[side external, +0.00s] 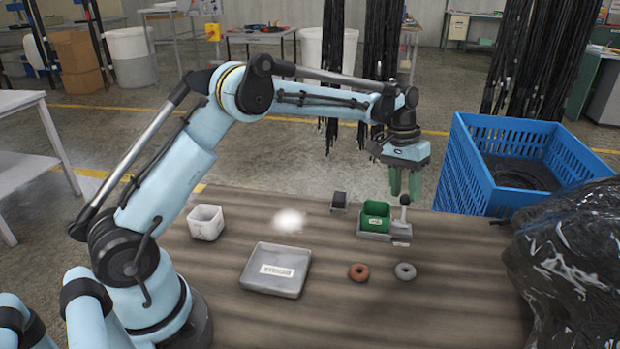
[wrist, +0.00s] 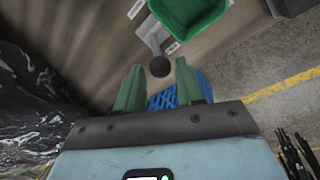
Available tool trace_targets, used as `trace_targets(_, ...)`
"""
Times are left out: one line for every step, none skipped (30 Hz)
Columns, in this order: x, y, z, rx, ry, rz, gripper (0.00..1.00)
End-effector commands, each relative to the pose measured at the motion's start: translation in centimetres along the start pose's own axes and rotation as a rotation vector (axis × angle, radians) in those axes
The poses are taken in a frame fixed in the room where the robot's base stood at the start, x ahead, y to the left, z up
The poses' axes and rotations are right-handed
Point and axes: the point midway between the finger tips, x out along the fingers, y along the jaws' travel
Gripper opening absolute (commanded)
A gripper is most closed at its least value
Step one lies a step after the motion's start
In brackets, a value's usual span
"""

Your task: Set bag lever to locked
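My gripper (side external: 404,188) points down directly above the lever. Its green fingers are open, and the wrist view shows my gripper (wrist: 159,72) with the knob lying between the fingertips in the picture. I cannot tell whether the fingers touch the knob. White labels lie on the base; their text is unreadable.
A blue crate (side external: 465,180) stands right of the lever, and a black plastic bag (side external: 575,260) fills the right edge. Two rings, brown (side external: 358,271) and grey (side external: 405,271), lie in front. A grey tray (side external: 275,270) and white cup (side external: 206,222) are left.

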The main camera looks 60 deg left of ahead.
Motion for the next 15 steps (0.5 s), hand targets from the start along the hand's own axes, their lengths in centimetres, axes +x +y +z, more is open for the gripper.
trace_targets(0.9,0.0,0.0,0.001,0.0,0.0,0.38)
trace_targets(1.2,0.0,0.0,0.001,0.0,0.0,0.38)
trace_targets(1.7,0.0,0.0,0.001,0.0,0.0,0.38)
trace_targets(2.0,0.0,0.0,0.001,0.0,0.0,0.38)
trace_targets(2.3,0.0,0.0,0.001,0.0,0.0,0.38)
trace_targets(2.6,0.0,0.0,0.0,0.0,0.0,0.38)
trace_targets(2.8,0.0,0.0,0.0,0.0,0.0,0.38)
trace_targets(2.9,0.0,0.0,0.0,0.001,0.0,0.38)
trace_targets(3.1,0.0,0.0,0.0,0.001,0.0,0.38)
trace_targets(3.1,0.0,0.0,0.0,0.001,0.0,0.38)
trace_targets(3.2,0.0,0.0,0.0,0.001,0.0,0.38)
trace_targets(3.2,0.0,0.0,0.0,0.001,0.0,0.38)
trace_targets(3.2,0.0,0.0,0.0,0.001,0.0,0.38)
trace_targets(3.2,0.0,0.0,0.0,0.001,0.0,0.38)
trace_targets(3.2,0.0,0.0,0.0,0.001,0.0,0.38)
